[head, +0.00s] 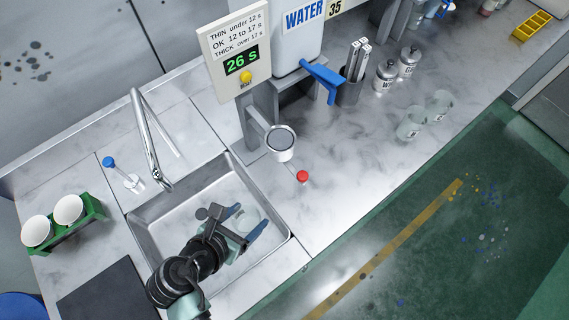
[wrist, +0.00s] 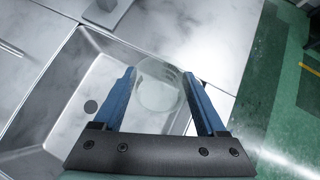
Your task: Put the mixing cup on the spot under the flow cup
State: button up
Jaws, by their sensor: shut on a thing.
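My gripper (head: 246,222) is over the sink (head: 155,228), shut on a clear cup, the mixing cup. In the wrist view the cup (wrist: 157,92) sits between the two blue fingers. It looks empty, and its lower part is hard to make out. The flow cup (head: 281,147) is a grey cup held on an upright stand, up and to the right of my gripper. The counter spot directly under it is hidden by the flow cup in the head view.
A display (head: 240,60) reads 26 S. Two clear cups (head: 411,123) stand farther right. A tap (head: 150,140) rises behind the sink. The counter right of the red button is clear.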

jog(key=w+d, duration=0.2)
jog(key=w, duration=0.1)
jog(key=w+d+p, duration=0.1)
jog(key=w+d, duration=0.1)
jog(key=w, duration=0.1)
jog(key=w+d+p, duration=0.1)
jog(key=w, duration=0.2)
jog(key=shift+w+d, duration=0.25)
jog(key=shift+d, duration=0.15)
jog(key=w+d, duration=0.1)
jog(key=w, duration=0.2)
jog(key=shift+d+f+p, duration=0.3)
jog(key=shift+d+f, duration=0.05)
jog(key=shift+d, duration=0.05)
jog(key=shift+s+f, duration=0.1)
jog(key=shift+f, duration=0.3)
jog(key=o, duration=1.4)
jog(key=shift+f, duration=0.1)
jog(key=v, duration=1.2)
